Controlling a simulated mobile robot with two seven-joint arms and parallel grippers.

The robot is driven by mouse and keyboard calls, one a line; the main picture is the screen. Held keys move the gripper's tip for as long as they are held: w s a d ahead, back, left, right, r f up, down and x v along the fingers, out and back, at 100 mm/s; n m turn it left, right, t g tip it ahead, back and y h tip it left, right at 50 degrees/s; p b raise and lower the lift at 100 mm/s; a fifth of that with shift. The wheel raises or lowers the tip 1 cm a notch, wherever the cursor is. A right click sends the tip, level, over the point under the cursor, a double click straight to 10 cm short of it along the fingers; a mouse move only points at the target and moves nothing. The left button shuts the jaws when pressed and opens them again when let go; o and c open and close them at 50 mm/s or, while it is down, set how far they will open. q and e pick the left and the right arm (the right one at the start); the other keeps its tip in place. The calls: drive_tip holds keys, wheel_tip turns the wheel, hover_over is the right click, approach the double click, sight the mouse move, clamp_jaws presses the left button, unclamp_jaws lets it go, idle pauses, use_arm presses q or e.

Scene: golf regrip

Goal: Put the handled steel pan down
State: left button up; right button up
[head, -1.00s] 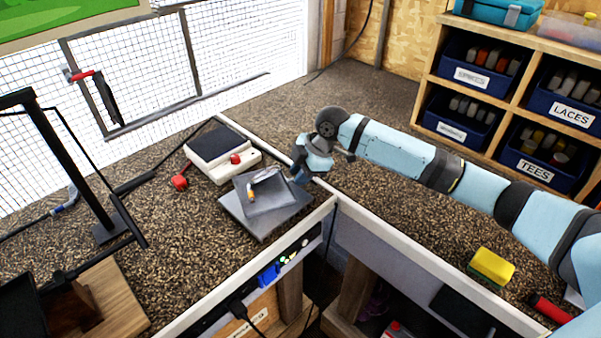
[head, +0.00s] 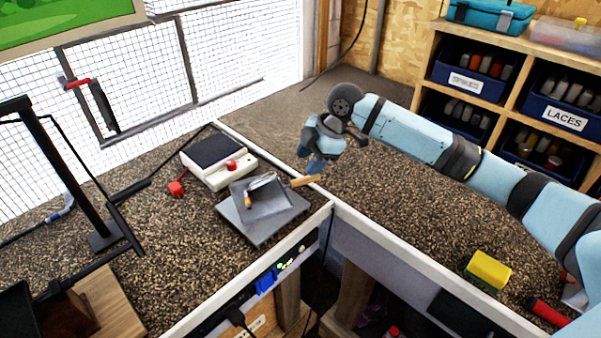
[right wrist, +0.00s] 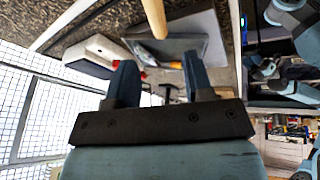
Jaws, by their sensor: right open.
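The steel pan (head: 268,206) is a grey, square-sided pan with a light wooden handle (head: 305,181) that points right. It rests on a flat grey plate (head: 262,233) on the bench, and a small item with an orange part lies in it. My right gripper (head: 314,167) is open just behind and above the handle's end.
A white box with a dark top and red button (head: 222,160) stands behind the pan, with a red piece (head: 176,189) beside it. A black frame (head: 70,165) stands at left. A yellow sponge (head: 490,268) lies right. The bench behind my right gripper is clear.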

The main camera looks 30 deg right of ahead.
drive_tip(key=shift+v, duration=2.35)
drive_tip(key=shift+f, duration=0.1)
